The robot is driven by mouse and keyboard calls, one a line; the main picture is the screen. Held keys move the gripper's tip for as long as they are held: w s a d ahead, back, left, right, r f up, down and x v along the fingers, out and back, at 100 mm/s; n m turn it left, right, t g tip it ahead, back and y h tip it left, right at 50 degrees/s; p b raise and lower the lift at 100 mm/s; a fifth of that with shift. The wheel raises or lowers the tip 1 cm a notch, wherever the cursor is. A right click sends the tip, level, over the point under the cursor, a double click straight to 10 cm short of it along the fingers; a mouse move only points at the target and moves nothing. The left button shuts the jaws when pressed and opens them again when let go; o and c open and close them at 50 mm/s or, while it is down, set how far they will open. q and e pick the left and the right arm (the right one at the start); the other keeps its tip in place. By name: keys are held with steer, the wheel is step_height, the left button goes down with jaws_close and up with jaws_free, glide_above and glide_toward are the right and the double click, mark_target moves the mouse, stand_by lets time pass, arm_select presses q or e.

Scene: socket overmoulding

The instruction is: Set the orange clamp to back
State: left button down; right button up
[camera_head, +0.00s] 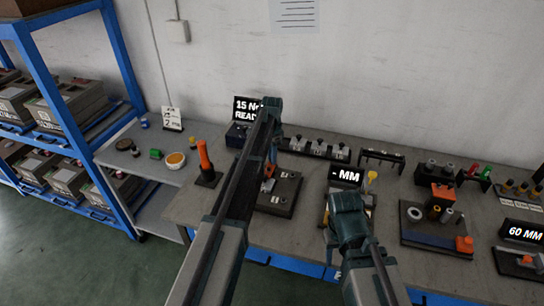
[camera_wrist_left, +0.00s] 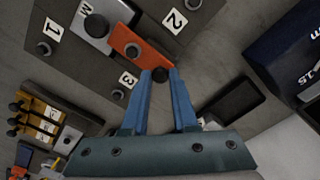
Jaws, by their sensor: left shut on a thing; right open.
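The orange clamp (camera_wrist_left: 140,48) is a flat orange bar with a dark round knob (camera_wrist_left: 160,74) at one end. It lies by a silver block on a dark plate (camera_wrist_left: 70,58) with tags 1, 2 and 3. In the left wrist view, my left gripper (camera_wrist_left: 161,77) has its blue fingertips shut on the knob. In the head view the clamp shows as a small orange patch (camera_head: 268,185) beside my left arm, which hides part of the plate (camera_head: 285,202). My right gripper (camera_head: 348,212) is over the bench to the right; its fingertips are mostly hidden.
An orange-handled tool (camera_head: 204,158) stands left of my left arm. A fixture with an orange block (camera_head: 442,196) stands right. Blue shelving (camera_head: 75,120) is far left.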

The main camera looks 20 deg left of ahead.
arm_select(q)
steer(key=shift+w, duration=0.15)
stand_by(0.3)
steer(key=w, duration=0.2)
steer(key=shift+w, duration=0.4)
steer(key=c, duration=0.7)
jaws_free()
steer(key=shift+w, duration=0.1)
steer(key=shift+r, duration=0.15)
step_height(320, 180, up, 14)
steer(key=p, duration=1.4)
steer(key=shift+f, duration=0.2)
